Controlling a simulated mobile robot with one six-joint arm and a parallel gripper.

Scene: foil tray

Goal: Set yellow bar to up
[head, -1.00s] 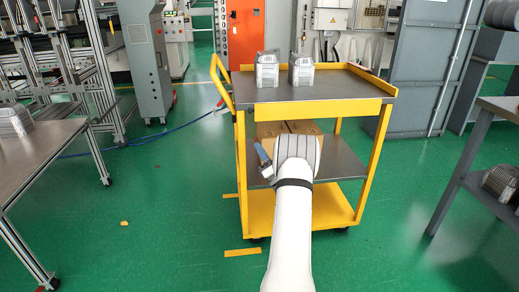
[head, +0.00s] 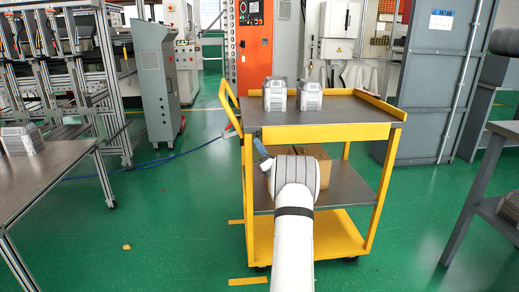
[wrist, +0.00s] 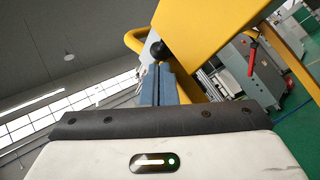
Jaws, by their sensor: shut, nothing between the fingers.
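The yellow bar (head: 229,108) is a bent tube handle at the left end of a yellow cart (head: 325,133). In the head view it slants up and outward from the cart's corner. In the wrist view the yellow bar (wrist: 134,38) curves behind the cart's panel and my fingers, partly hidden. My gripper (head: 257,140) is shut and empty, at the cart's near left corner, right of the bar. In the wrist view my gripper (wrist: 160,70) points at a black round knob (wrist: 160,50) by the yellow panel edge; I cannot tell whether they touch.
Two grey metal parts (head: 292,95) stand on the cart top. A cardboard box (head: 320,170) sits on its middle shelf, partly behind my arm. Tables flank the cart at left (head: 45,173) and right (head: 508,128). Green floor is open left of the cart.

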